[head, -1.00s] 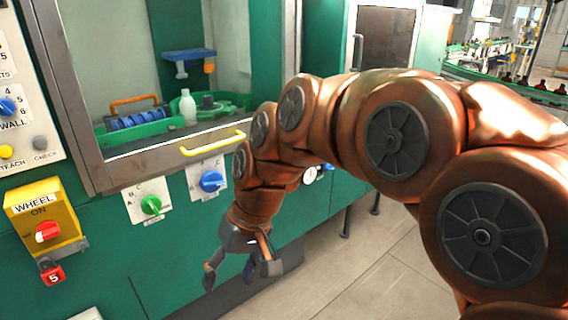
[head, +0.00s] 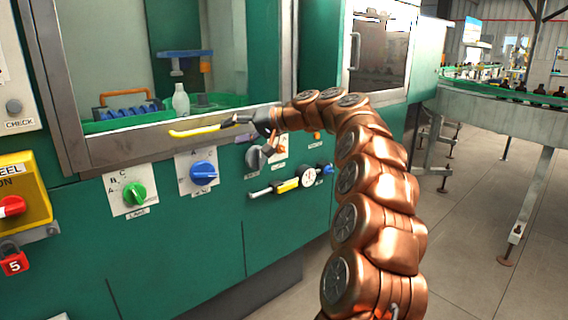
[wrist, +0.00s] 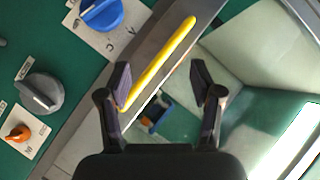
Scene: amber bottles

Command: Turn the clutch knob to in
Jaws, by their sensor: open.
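Which knob is the clutch knob I cannot tell, because the small labels are not readable. In the head view a green knob (head: 135,193), a blue knob (head: 203,173) and a grey knob (head: 254,157) sit in a row on the green panel. The wrist view shows the blue knob (wrist: 102,12), the grey knob (wrist: 40,93) and a small orange knob (wrist: 19,132). My gripper (head: 245,126) is in front of the panel, above the grey knob; its fingers (wrist: 162,82) are open. The yellow handle (wrist: 160,62) shows between them; contact is unclear.
The yellow handle (head: 203,131) runs along the window's lower frame. A yellow WHEEL box (head: 22,185) with a red knob and padlock is at left.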

